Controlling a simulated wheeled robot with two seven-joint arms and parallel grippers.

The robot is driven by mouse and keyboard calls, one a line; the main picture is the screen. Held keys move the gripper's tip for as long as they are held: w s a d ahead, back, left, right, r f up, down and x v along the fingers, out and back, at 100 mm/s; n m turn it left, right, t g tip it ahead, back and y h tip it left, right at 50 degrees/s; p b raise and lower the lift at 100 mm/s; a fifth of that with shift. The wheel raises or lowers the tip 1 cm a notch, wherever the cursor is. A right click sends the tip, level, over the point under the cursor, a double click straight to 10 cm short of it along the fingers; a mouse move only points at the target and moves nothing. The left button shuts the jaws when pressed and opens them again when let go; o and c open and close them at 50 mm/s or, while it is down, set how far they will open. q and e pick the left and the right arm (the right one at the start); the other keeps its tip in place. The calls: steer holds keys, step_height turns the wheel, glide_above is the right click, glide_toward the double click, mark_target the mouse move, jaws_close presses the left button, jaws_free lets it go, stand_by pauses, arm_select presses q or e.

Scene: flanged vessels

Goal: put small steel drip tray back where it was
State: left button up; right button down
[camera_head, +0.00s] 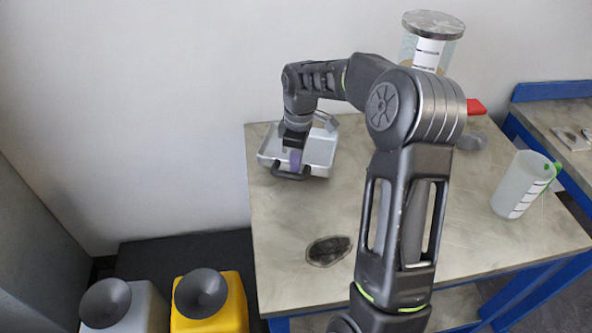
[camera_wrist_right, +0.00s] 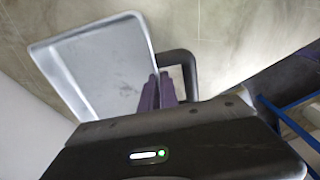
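The small steel drip tray (camera_head: 322,150) is a shallow grey pan at the back left corner of the table, with a black loop handle (camera_head: 289,175) on its near side. My right gripper (camera_head: 295,163) reaches down at that handle. In the right wrist view, its purple fingers (camera_wrist_right: 158,92) are close together at the handle (camera_wrist_right: 188,65), with the empty tray (camera_wrist_right: 95,65) beyond them. They look shut on the handle, though the contact is partly hidden. I cannot tell whether the tray rests on the table or is slightly above it. My left gripper is not in view.
The table (camera_head: 290,225) has a dark oval patch (camera_head: 328,250) near its front left. A clear jug with a green handle (camera_head: 522,185) stands at right. A lidded vessel (camera_head: 428,45) and a red item (camera_head: 475,106) are at the back. Grey (camera_head: 140,310) and yellow (camera_head: 225,310) containers stand lower left.

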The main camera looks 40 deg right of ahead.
steer(key=shift+f+p, duration=0.3)
steer(key=shift+f, duration=1.55)
steer(key=shift+f, duration=0.1)
steer(key=c, duration=1.6)
jaws_free()
steer(key=r, duration=0.8)
steer(key=r+b, duration=0.1)
steer(key=r, duration=0.3)
steer(key=shift+s+d+r, duration=0.1)
steer(key=shift+s+d, duration=0.05)
steer(key=shift+s, duration=0.1)
